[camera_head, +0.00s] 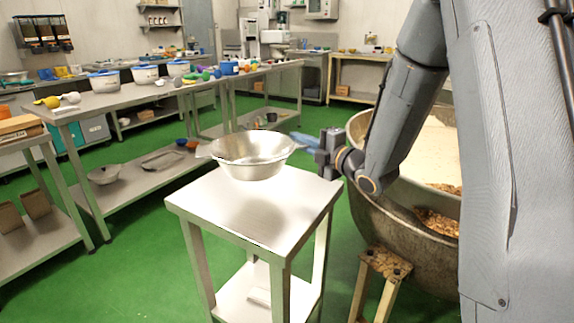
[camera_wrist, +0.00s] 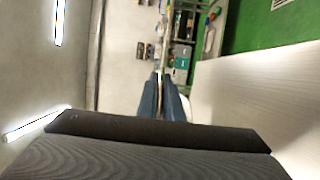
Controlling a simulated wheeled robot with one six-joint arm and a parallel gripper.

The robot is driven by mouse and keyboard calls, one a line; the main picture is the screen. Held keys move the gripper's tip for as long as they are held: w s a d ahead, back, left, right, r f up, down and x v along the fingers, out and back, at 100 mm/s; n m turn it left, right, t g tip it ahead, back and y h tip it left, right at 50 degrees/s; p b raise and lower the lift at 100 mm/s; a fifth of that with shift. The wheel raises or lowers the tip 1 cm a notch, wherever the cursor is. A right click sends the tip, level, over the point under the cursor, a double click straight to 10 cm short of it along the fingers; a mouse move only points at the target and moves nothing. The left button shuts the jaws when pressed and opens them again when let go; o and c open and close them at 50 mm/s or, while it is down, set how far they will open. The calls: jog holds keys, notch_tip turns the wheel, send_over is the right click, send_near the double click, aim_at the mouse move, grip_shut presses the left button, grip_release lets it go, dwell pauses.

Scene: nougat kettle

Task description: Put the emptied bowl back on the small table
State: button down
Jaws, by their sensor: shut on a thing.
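In the wrist view the two blue fingers (camera_wrist: 163,100) show close together, and the bowl cannot be made out clearly. The pale tabletop (camera_wrist: 262,90) fills the right side of that view.
A large kettle (camera_head: 400,225) with pale mass and brown bits stands on the right, close to the small table. A long metal bench (camera_head: 125,98) with tubs and coloured tools runs along the left. Green floor (camera_head: 140,260) is clear between them.

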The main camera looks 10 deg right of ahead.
jog(key=shift+f, duration=2.95)
jog(key=shift+f, duration=0.1)
jog(key=c, duration=1.9)
grip_release()
jog(key=shift+s+d, duration=0.25)
jog(key=shift+s, duration=0.1)
jog(key=v, duration=1.1)
jog(key=shift+s+b, duration=0.15)
jog(key=shift+b, duration=0.2)
